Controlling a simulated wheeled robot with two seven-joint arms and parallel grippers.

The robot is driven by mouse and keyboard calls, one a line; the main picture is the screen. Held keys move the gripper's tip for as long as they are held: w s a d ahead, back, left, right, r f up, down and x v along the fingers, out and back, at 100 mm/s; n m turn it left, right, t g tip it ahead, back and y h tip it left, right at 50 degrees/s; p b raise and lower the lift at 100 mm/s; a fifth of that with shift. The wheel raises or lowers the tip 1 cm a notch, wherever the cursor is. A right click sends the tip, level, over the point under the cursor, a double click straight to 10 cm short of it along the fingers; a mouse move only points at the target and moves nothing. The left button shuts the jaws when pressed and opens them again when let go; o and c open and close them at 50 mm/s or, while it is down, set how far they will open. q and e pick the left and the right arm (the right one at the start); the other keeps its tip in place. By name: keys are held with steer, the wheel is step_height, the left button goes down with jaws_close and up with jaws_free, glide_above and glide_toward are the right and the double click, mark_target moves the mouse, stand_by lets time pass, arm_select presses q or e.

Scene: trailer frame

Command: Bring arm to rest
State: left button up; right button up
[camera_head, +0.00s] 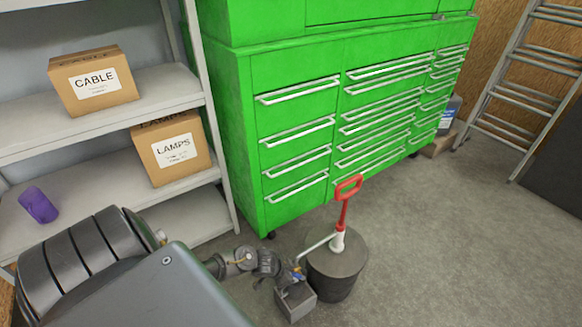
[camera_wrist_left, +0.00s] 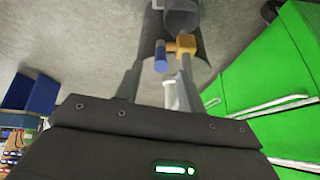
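My left arm comes in from the lower left in the head view. My left gripper (camera_head: 296,277) is low over the floor, beside a dark round drum-like body (camera_head: 328,288). Its fingers also show in the left wrist view (camera_wrist_left: 158,78); they stand apart, so it looks open. An orange block (camera_wrist_left: 182,44) and a blue cylinder (camera_wrist_left: 161,58) show close to the fingertips; I cannot tell whether they touch them. A red handle (camera_head: 348,187) stands up on a white base (camera_head: 338,240) above the drum-like body. My right gripper is not in view.
A green drawer cabinet (camera_head: 290,118) stands behind. Shelves (camera_head: 150,92) at the left hold a CABLE box (camera_head: 95,80), a LAMPS box (camera_head: 172,148) and a purple cup (camera_head: 38,205). A ladder (camera_head: 525,75) leans at the right. The floor at the right (camera_head: 460,240) is clear.

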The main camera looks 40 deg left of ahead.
arm_select(q)
steer(key=shift+s+r, duration=0.2)
steer(key=shift+r, duration=0.1)
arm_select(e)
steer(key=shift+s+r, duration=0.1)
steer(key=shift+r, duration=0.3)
